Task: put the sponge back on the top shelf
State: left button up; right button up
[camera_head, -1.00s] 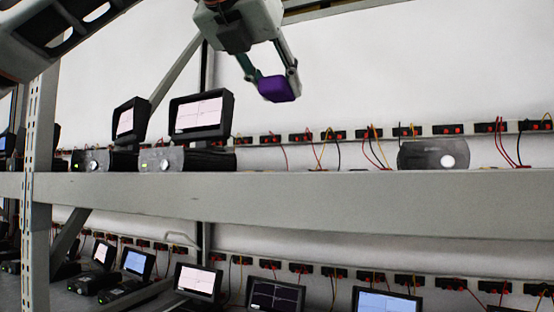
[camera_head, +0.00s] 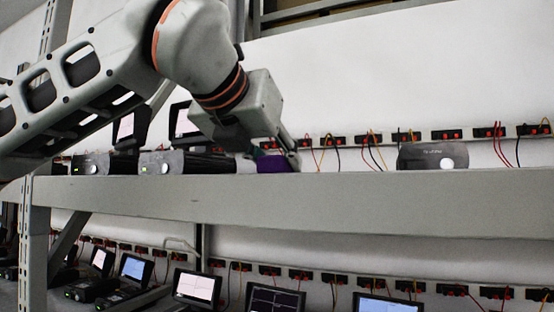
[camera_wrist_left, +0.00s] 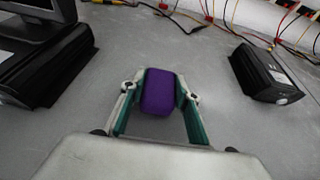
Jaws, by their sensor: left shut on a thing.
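The purple sponge (camera_head: 274,164) is at the level of the top shelf (camera_head: 330,198), between the dark boxes on it. My left gripper (camera_head: 279,160) reaches down from the upper left and is shut on the sponge. In the left wrist view the sponge (camera_wrist_left: 160,93) sits between the two fingers of my left gripper (camera_wrist_left: 161,95), over the grey shelf surface (camera_wrist_left: 215,110). I cannot tell whether the sponge touches the shelf. My right gripper is in neither view.
A black device with a screen (camera_head: 185,122) stands left of the gripper, partly behind my arm. A dark box (camera_head: 432,155) stands to the right on the same shelf. Sockets with wires (camera_head: 372,139) line the wall behind. Bare shelf lies between gripper and right box.

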pick_arm(q)
jog(key=shift+f, duration=0.1)
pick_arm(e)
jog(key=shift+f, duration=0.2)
pick_arm(q)
jog(key=o, duration=0.9)
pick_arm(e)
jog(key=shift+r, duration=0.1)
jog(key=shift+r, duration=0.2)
pick_arm(q)
jog(key=b+v, duration=0.2)
jog(key=v, duration=0.9)
jog(key=shift+s+r+b, duration=0.1)
jog(key=shift+r+b, duration=0.15)
jog(key=shift+b, duration=0.1)
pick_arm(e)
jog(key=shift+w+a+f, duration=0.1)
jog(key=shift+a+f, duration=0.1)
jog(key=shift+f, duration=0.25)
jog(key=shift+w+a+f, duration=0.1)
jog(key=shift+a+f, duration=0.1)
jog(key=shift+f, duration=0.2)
pick_arm(q)
jog(key=shift+s+a+r, duration=0.1)
jog(key=shift+s+r, duration=0.05)
jog(key=shift+s, duration=0.2)
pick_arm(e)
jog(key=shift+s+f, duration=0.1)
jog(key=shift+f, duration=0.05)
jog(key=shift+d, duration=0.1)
